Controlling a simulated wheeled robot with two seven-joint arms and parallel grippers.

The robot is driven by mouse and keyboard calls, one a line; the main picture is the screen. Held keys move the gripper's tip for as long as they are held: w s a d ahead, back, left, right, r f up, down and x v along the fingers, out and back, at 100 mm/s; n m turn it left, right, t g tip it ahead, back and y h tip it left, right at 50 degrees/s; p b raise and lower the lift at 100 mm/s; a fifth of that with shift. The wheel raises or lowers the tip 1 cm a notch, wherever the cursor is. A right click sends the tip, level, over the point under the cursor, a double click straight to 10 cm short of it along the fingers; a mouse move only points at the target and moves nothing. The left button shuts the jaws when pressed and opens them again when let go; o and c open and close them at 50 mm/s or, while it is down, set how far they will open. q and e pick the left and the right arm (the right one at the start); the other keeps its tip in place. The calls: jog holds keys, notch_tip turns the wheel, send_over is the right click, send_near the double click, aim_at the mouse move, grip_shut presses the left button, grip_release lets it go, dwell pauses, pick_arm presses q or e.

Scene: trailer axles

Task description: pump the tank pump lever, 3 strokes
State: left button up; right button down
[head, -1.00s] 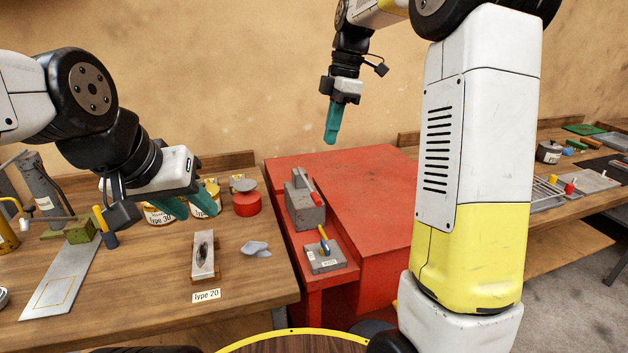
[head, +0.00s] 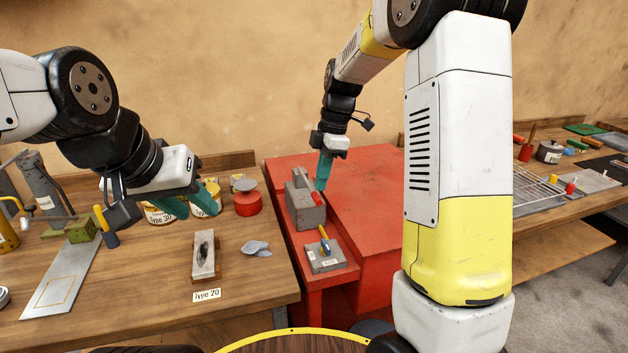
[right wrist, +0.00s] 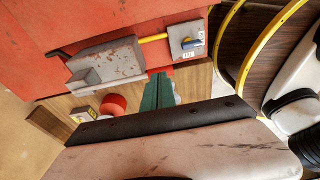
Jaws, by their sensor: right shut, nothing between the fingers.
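A grey pump block (head: 298,199) stands on the left part of the red bench. My right gripper (head: 322,187) points down with teal fingers together, at the block's right upper side near the lever. I cannot tell whether it touches the lever. In the right wrist view the closed fingers (right wrist: 160,82) reach toward the block (right wrist: 105,60), and they hide part of the lever area. My left gripper (head: 190,207) is open and empty over the wooden bench, near the cans.
The red surface (head: 365,190) right of the block is clear.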

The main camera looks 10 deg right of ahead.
jog(key=shift+a+f, duration=0.15)
jog(key=shift+f, duration=0.7)
jog(key=shift+s+f, duration=0.1)
